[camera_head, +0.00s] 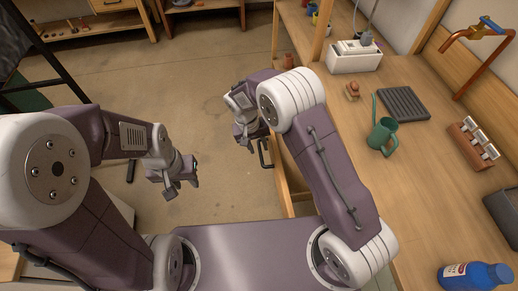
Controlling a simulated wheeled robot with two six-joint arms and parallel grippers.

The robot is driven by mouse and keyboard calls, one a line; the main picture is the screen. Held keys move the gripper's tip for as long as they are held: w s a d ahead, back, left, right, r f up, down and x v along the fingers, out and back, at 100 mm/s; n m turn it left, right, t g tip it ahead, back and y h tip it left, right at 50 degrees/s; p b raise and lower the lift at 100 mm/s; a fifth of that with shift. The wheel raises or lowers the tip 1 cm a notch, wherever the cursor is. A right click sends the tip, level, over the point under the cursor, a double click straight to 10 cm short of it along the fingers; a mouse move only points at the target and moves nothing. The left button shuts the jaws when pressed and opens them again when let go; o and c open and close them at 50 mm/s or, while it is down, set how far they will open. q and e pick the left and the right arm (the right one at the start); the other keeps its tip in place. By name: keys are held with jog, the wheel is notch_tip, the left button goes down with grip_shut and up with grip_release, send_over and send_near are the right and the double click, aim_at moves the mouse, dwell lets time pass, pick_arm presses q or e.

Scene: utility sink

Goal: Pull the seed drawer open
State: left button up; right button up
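The bench top (415,175) on the right holds a green watering can (382,135), a dark ribbed tray (403,103), a white box (354,57) and a blue bottle (474,277). The floor (190,75) left of the bench is clear. A dark frame stands at far left.

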notch_tip(320, 180, up, 6)
jog(key=a, duration=0.1)
jog(key=shift+a+r, duration=0.15)
jog(key=shift+r, duration=0.1)
jog(key=shift+s, duration=0.1)
jog(key=s+d+r+m+p, duration=0.1)
jog(key=s+d+r+m, duration=0.15)
jog(key=d+r, duration=0.75)
jog(key=s+d+f+y, duration=0.1)
jog(key=s+d+f, duration=0.1)
jog(key=s, duration=0.4)
jog(key=s+d+f+n+t+y, duration=0.1)
jog(key=s+d+f, duration=0.2)
jog(key=s, duration=0.4)
jog(key=shift+s+d+f, duration=0.2)
jog(key=shift+s+f, duration=0.1)
jog(key=shift+f, duration=0.15)
